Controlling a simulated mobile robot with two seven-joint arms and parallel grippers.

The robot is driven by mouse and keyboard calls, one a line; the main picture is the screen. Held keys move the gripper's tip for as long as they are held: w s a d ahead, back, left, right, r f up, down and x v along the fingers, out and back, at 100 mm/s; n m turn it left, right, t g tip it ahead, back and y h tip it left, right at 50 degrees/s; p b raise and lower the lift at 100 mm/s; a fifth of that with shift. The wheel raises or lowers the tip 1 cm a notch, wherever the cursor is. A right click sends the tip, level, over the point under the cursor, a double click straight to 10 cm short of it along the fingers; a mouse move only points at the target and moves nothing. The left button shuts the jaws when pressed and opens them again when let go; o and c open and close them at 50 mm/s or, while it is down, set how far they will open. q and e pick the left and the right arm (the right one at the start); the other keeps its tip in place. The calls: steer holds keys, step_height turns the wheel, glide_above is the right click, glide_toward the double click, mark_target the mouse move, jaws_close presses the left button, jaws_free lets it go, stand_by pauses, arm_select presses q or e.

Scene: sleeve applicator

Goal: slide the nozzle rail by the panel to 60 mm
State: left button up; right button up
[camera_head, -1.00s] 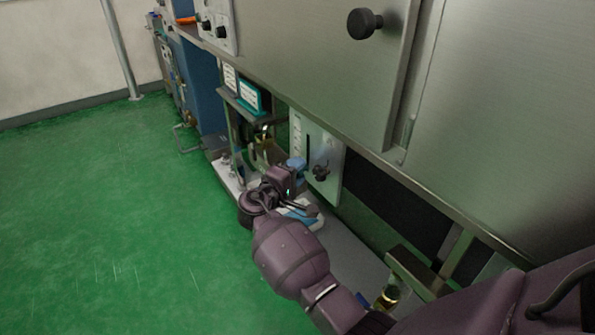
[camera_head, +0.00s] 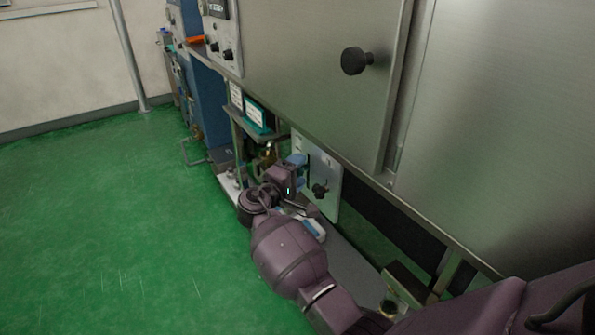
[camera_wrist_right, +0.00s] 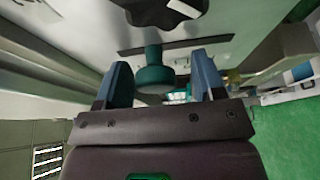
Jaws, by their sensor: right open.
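The white panel (camera_head: 328,168) stands upright under the steel cabinet and carries a black star-shaped knob (camera_head: 320,190). My right gripper (camera_head: 297,160) is at the panel's left side, its blue fingers pointing at the panel and covering part of it. In the right wrist view, the open fingers (camera_wrist_right: 163,75) stand on either side of a teal round knob (camera_wrist_right: 154,75) on a short stem. I cannot tell whether they touch it. A dark slot (camera_wrist_right: 175,46) runs across the panel behind the knob. The nozzle is not clearly seen. My left gripper is out of view.
The large steel cabinet (camera_head: 300,75) overhangs the panel, with a black door knob (camera_head: 356,60). A teal-framed sign (camera_head: 256,115) hangs left of the panel. The green floor (camera_head: 110,220) at left is clear.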

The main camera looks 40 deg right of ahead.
steer(key=p+v, duration=0.1)
steer(key=v, duration=1)
steer(key=shift+w, duration=0.1)
